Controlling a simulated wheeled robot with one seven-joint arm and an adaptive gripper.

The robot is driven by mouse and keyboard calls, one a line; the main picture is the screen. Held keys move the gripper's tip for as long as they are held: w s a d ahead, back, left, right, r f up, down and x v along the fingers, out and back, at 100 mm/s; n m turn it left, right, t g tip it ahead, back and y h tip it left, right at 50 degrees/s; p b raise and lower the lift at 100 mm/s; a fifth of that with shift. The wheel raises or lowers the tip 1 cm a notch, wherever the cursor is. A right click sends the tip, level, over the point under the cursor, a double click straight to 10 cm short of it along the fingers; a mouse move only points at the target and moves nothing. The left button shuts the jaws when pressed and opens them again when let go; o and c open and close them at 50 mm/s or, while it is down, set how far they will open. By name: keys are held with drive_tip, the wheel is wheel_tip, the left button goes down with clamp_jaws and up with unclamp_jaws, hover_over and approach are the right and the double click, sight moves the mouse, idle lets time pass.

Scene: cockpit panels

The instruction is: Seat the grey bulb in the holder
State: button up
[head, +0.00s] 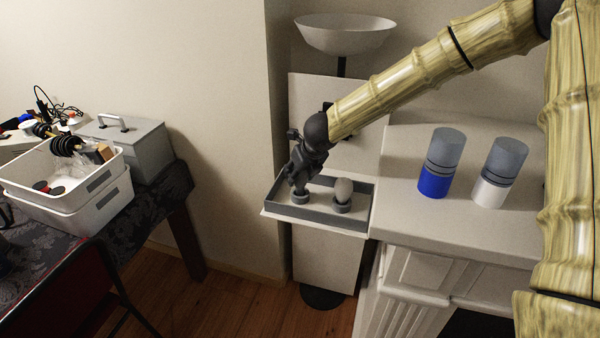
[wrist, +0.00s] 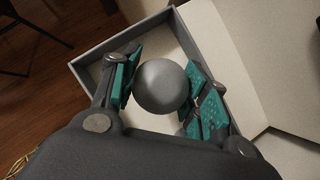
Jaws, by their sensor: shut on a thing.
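My gripper (head: 300,184) points down over the left part of the tray, above a round grey holder (head: 300,197). In the wrist view, its teal-padded fingers (wrist: 160,92) are shut on the grey bulb (wrist: 162,86), a smooth round ball. My gripper mostly hides the held bulb in the head view. I cannot tell whether its base is inside the holder or just above it. A second, pale bulb (head: 343,188) stands upright at a second grey holder (head: 342,206) to the right.
The shallow grey-walled tray (head: 325,223) is fixed to a white stand, close to the white counter (head: 400,208). A blue-and-grey canister (head: 434,180) and a white-and-grey canister (head: 490,188) stand on the counter. A white bowl (head: 345,36) is above. White bins (head: 80,205) are far left.

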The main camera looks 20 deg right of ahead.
drive_tip(key=shift+f+b, duration=0.75)
drive_tip(key=shift+f, duration=0.3)
drive_tip(key=o, duration=1)
drive_tip(key=shift+o, duration=0.2)
drive_tip(key=v, duration=1.2)
